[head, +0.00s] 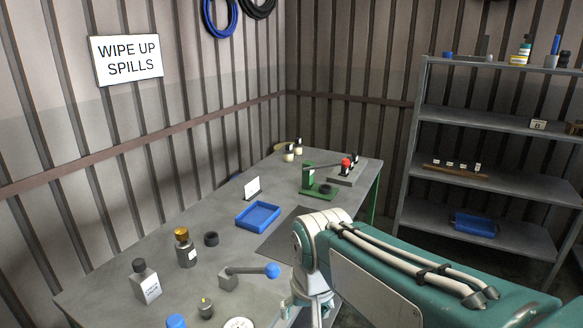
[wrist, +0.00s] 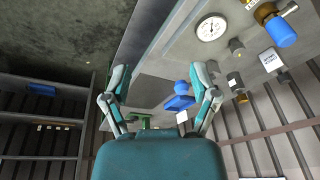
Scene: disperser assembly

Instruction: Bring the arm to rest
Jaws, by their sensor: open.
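My gripper (wrist: 155,86) shows in the wrist view with its two fingers spread wide and nothing between them. In the head view my arm comes in from the lower right, bends at a white joint and hangs down over the table's right side; the fingers there are small and partly cut off by the lower edge. The grey table (head: 155,250) runs back to the corner. Beyond the fingers, the wrist view shows the table and a blue tray (wrist: 180,103), apart from the gripper.
A green press (head: 307,178) stands farther back. A grey shelf rack (head: 497,120) stands right; floor lies between.

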